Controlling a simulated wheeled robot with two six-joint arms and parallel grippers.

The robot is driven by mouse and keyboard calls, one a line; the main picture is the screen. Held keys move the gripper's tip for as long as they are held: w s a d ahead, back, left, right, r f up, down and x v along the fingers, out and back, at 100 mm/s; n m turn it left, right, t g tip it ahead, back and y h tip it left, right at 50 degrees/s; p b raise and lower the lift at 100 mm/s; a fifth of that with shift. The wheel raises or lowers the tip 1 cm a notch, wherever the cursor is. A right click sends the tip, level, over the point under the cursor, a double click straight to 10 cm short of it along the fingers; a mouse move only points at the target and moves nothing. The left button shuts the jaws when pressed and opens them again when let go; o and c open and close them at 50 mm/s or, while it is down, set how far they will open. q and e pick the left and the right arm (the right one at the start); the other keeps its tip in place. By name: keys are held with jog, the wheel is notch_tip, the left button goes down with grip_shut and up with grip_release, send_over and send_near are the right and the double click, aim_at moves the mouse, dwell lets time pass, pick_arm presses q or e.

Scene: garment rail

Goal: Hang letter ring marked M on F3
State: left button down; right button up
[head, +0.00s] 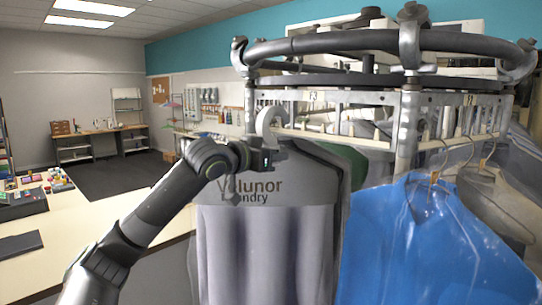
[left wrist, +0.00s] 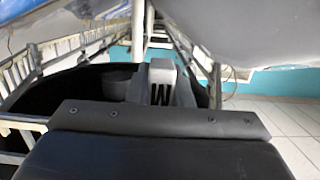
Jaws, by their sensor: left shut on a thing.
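My left gripper (head: 268,158) reaches in from the left and is shut on a pale grey letter ring (head: 268,118). The ring stands above the jaws as an open hook shape, in front of the white rail (head: 345,97). In the left wrist view the letter ring (left wrist: 161,88) shows a dark letter that reads like a W, which fits an M seen upside down. Small labels sit on the rail's upper edge, one at the middle (head: 312,96) and one to the right (head: 467,100); they are too small to read surely. My right gripper is not in view.
A grey garment with printed lettering (head: 255,230) hangs just below my left gripper. A blue shirt in clear wrap (head: 430,245) hangs at right. A thick grey curved tube (head: 340,42) runs above the rail, with an upright post (head: 407,130). A counter (head: 80,245) stands at left.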

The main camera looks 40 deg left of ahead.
pick_arm(q)
jog(key=shift+f+b, duration=0.8)
jog(key=shift+f, duration=0.35)
dwell(0.4)
jog(key=c, duration=1.2)
grip_release()
jog(key=shift+s+a, duration=0.1)
jog(key=shift+s, duration=0.05)
jog(key=s+a+r+b, duration=0.1)
jog(key=s+r+b, duration=0.1)
jog(key=s+b, duration=1.5)
jog(key=shift+r+b, duration=0.25)
jog(key=shift+b, duration=0.45)
